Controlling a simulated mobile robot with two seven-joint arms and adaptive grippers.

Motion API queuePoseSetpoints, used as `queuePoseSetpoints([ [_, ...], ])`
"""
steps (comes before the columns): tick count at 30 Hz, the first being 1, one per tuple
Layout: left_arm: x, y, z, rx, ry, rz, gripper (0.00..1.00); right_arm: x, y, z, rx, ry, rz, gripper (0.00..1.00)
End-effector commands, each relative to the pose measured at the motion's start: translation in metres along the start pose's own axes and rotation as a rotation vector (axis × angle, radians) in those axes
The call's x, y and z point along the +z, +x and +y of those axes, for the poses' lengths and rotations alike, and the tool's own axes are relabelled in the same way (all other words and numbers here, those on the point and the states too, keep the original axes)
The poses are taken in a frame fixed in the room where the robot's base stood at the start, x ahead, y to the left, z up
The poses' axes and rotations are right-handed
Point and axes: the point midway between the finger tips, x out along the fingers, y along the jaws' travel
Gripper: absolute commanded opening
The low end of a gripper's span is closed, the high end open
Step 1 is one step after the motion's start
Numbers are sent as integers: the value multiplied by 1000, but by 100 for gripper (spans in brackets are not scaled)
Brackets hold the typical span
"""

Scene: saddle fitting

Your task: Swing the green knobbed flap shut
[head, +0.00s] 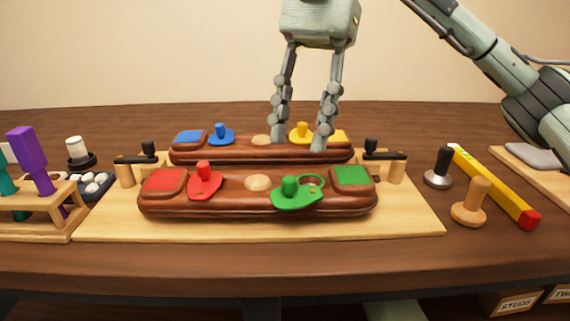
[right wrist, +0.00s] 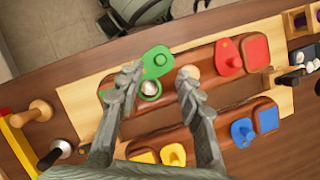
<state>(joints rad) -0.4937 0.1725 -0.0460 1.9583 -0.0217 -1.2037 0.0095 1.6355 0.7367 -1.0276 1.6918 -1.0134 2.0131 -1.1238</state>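The green knobbed flap (head: 297,201) lies on the front brown padded bar (head: 230,205), swung aside and jutting over the bar's front edge. Beside it, the green-rimmed opening (head: 312,182) is largely uncovered. In the right wrist view the flap (right wrist: 156,62) shows beside the green ring (right wrist: 149,90), with a pale round thing inside the ring. My right gripper (head: 298,144) is open and empty, pointing down, with its fingertips apart behind the flap in the head view. In the right wrist view its fingers (right wrist: 160,73) frame the flap's area without clear contact. My left gripper is not in view.
A red knobbed flap (head: 205,182) sits left on the same bar. Behind is a second bar (head: 245,153) with blue (head: 221,135) and yellow (head: 301,131) flaps. Black-handled clamps (head: 384,157) stand at the board's sides. A tool rack (head: 35,212) is left; a yellow level (head: 495,185) is right.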

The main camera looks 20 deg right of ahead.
Motion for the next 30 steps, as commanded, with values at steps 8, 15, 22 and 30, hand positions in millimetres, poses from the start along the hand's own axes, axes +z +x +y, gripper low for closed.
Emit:
queuePoseSetpoints([
  [8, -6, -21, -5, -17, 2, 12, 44, 0, 47, 0, 1, 0, -5, 36],
  [15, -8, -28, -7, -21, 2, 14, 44, 1, 60, -1, -3, 2, -4, 36],
  [22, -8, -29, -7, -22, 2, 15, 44, 1, 60, -1, -3, 2, -4, 34],
  [30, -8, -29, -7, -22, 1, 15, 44, 1, 60, -1, -2, 2, -4, 0],
])
